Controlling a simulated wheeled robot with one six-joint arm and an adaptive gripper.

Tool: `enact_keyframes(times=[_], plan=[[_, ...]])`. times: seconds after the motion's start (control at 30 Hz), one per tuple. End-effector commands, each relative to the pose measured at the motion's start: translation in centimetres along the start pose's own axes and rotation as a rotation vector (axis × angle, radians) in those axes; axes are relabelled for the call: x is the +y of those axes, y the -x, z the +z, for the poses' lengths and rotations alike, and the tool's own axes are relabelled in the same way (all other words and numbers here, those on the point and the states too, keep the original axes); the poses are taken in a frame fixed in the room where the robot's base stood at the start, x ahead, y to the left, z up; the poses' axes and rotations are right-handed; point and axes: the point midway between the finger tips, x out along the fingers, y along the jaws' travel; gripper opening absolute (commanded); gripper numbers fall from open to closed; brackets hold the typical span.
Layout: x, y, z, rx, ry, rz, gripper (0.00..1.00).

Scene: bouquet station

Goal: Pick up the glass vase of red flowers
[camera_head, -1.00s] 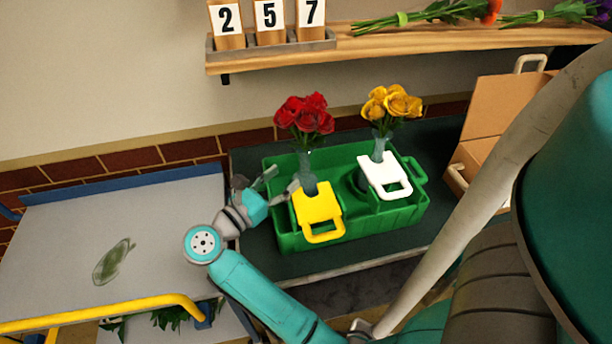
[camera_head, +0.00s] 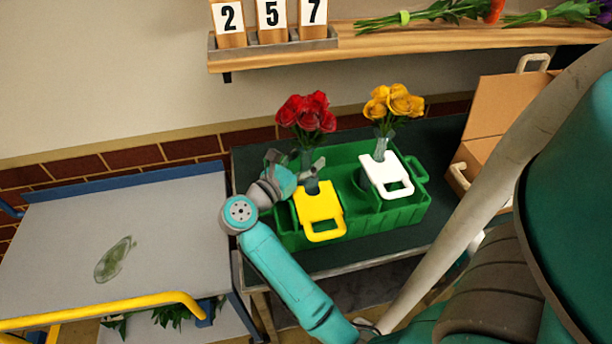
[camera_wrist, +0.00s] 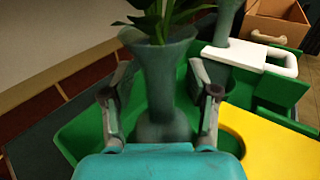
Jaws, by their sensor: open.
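The glass vase of red flowers (camera_head: 307,112) stands upright in the left part of a green crate (camera_head: 285,232), behind a yellow tag-like plate with a handle (camera_head: 319,205). In the wrist view the glass vase (camera_wrist: 167,80) is a grey-green, flared vessel with leafy stems at its mouth. My gripper (camera_head: 297,166) is at the vase from the left. In the wrist view my gripper's fingers (camera_wrist: 160,95) are open, one on each side of the vase, with gaps visible. In the head view the fingers partly hide the vase's body.
A vase of yellow flowers (camera_head: 391,105) stands in the crate's right part behind a white plate (camera_head: 387,177). A wooden shelf (camera_head: 400,42) is above. A cardboard box (camera_head: 490,115) sits at right. A grey cart (camera_head: 160,235) with a yellow rail stands at left.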

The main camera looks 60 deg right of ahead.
Motion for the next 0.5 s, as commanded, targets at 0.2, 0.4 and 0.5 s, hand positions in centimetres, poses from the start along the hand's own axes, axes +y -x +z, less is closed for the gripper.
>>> enact_keyframes(times=[0.2,0.4,0.5], plan=[[0.01,0.03,0.00,0.000,0.000,0.000,0.22],[0.01,0.04,0.00,0.000,0.000,0.000,0.00],[0.01,0.04,0.12,-0.002,-0.002,0.000,0.00]])
